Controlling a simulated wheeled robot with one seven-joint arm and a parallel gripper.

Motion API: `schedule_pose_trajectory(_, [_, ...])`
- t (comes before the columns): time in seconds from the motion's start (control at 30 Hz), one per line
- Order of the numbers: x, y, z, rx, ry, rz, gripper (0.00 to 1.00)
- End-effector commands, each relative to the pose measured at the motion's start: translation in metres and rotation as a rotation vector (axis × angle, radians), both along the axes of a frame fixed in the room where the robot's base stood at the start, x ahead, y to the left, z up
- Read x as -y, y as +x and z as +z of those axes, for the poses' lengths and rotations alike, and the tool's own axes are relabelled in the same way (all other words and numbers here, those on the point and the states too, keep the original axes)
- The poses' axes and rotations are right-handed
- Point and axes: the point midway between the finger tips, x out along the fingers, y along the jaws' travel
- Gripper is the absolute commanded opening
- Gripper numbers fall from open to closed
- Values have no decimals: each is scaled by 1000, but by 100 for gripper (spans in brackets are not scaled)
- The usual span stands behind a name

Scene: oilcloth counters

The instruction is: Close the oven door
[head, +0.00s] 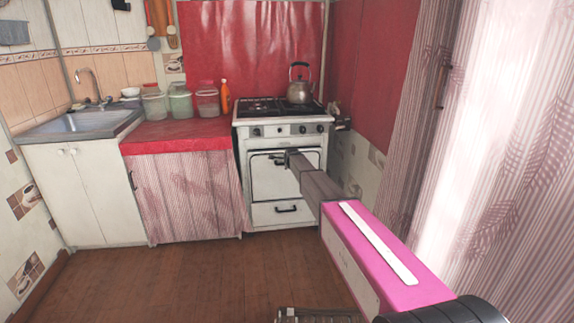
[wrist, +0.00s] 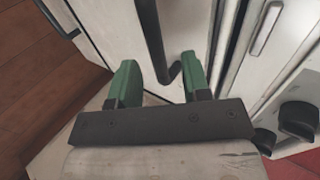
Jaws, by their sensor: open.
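The white oven door (head: 270,182) is on the front of the stove at the back of the room. It stands upright and looks shut or nearly shut; I cannot tell whether a small gap is left at its top edge. Its dark bar handle (wrist: 150,38) shows in the wrist view, running down to an end between my fingertips. My gripper (wrist: 160,62) has green fingers, spread apart and empty. In the head view my gripper (head: 291,158) is in front of the upper part of the door and hides part of its handle. Contact with the handle is unclear.
The stove (head: 283,129) has knobs above the door and a kettle (head: 300,92) on top. A drawer (head: 286,213) is below the door. A curtained red counter (head: 185,140) stands to the left, and a striped curtain (head: 480,150) hangs at right. The wooden floor (head: 190,280) is mostly clear.

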Motion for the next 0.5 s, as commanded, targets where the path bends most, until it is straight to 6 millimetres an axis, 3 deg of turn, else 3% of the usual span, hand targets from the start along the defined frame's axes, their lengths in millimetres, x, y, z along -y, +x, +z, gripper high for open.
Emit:
schedule_pose_trajectory(0.03, [2, -13, 7, 1, 0, 0, 44])
schedule_pose_trajectory(0.2, [7, -36, 25, 1, -1, 1, 44])
schedule_pose_trajectory(0.5, [9, -46, 33, 0, -1, 1, 44])
